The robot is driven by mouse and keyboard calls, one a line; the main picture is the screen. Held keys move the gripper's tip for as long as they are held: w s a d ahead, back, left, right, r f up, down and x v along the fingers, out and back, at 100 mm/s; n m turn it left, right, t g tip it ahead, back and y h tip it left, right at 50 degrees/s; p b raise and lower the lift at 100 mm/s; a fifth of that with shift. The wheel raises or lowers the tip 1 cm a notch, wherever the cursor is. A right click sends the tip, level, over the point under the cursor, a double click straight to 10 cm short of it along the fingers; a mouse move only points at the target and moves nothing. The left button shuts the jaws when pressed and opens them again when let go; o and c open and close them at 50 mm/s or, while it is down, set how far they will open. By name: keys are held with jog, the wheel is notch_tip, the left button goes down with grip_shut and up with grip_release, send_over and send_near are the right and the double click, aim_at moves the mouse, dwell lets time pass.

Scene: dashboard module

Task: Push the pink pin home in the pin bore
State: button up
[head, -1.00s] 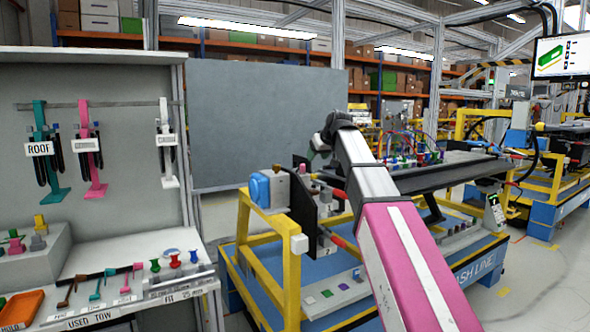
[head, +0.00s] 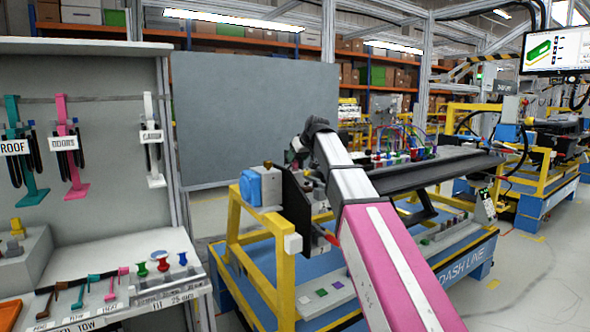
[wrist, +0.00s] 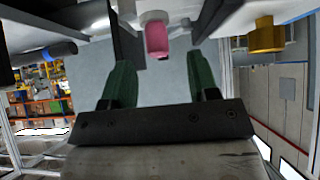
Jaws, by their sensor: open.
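The pink pin (wrist: 157,40) shows in the wrist view, sticking out of a pale round collar (wrist: 155,17) on a grey part. How deep it sits in its bore is hidden. My gripper (wrist: 161,68) is open, its two green fingers spread to either side below the pin in the picture. The pin lies ahead of the gap, and nothing is held between the fingers. In the head view my arm reaches to the dashboard module (head: 440,172). The pin cannot be made out there.
A brass-coloured knob (wrist: 266,37) sits right of the pin in the wrist view. The module rests on a yellow frame (head: 262,252) with a blue base. A blue block (head: 250,188) is at its left end. A workbench (head: 150,255) with hanging tools and pins stands at left.

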aim_at(295, 161)
jog(key=x, duration=0.4)
jog(key=shift+d, duration=0.15)
grip_shut()
